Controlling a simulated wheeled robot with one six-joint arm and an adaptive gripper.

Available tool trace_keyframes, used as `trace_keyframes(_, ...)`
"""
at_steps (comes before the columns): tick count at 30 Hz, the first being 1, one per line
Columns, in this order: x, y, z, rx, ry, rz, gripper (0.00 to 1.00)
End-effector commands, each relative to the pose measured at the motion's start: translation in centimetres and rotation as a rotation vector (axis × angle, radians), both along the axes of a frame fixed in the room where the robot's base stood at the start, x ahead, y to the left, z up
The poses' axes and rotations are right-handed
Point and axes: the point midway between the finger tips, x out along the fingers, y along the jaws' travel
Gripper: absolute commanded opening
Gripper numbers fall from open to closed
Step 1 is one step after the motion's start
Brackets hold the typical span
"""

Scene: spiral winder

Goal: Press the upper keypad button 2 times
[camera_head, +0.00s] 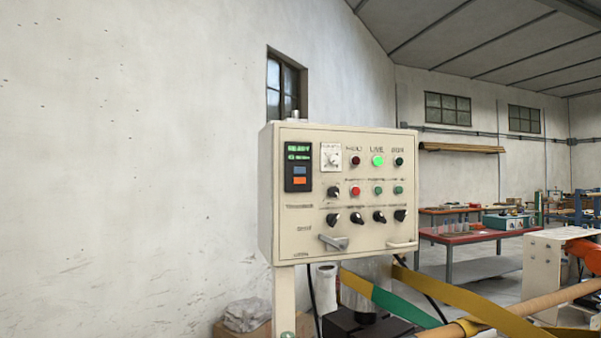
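The cream control box (385,228) stands on a post in the middle of the head view. A black keypad module (289,181) sits at the upper left of its face. Its green display (298,152) seems to read "READY", with a second line too small to read surely. Below the display, the upper keypad button (299,170) is grey-blue and the lower keypad button (299,181) is orange. Nothing covers either button. My gripper is not in view.
A green lamp (377,161) is lit on the box, among dark lamps, small buttons and black knobs. A grey handle (334,242) sticks out low on its face. Yellow and green bands (385,300) cross below. A red-topped table (470,236) stands behind right.

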Motion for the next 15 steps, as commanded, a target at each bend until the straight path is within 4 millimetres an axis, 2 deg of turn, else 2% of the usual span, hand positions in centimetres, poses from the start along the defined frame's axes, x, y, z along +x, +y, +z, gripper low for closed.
trace_keyframes(1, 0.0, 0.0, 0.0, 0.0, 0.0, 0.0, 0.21)
trace_keyframes(3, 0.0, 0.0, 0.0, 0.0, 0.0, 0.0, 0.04)
trace_keyframes(4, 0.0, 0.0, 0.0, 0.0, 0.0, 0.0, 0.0)
trace_keyframes(15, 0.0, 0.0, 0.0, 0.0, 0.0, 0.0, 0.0)
